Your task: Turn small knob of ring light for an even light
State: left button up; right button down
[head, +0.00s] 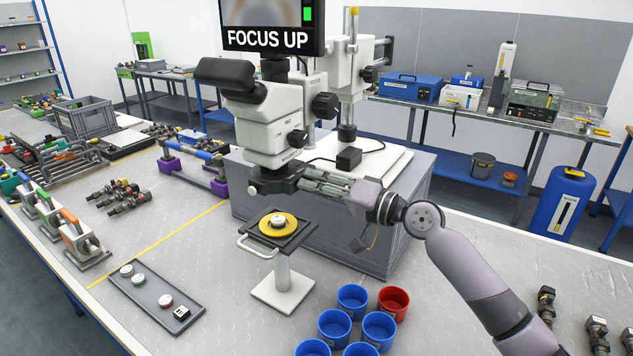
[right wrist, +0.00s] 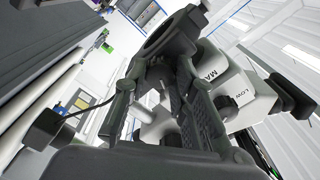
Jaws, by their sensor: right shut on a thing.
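The microscope (head: 262,135) stands at the middle of the bench, with the dark ring light (head: 268,181) around the bottom of its head. My right gripper (head: 300,180) reaches in from the right, level with the ring light, and is shut on the ring light's small knob. The fingers hide the knob, so its angle cannot be told. In the right wrist view, the ring light (right wrist: 166,36) sits just beyond the fingertips. A screen (head: 268,38) above the microscope reads "FOCUS UP" and shows a green block. My left gripper is not in view.
Below the ring light stands a small stage (head: 277,231) with a yellow ring and a round part on it. Several blue cups (head: 352,298) and a red cup (head: 393,301) stand in front. A grey tray (head: 150,298) with small parts lies at the left.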

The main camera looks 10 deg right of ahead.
jog(key=shift+m, duration=0.3)
jog(key=c, duration=1.3)
grip_release()
jog(key=shift+c, duration=0.2)
jog(key=v, duration=1.2)
dwell(0.5)
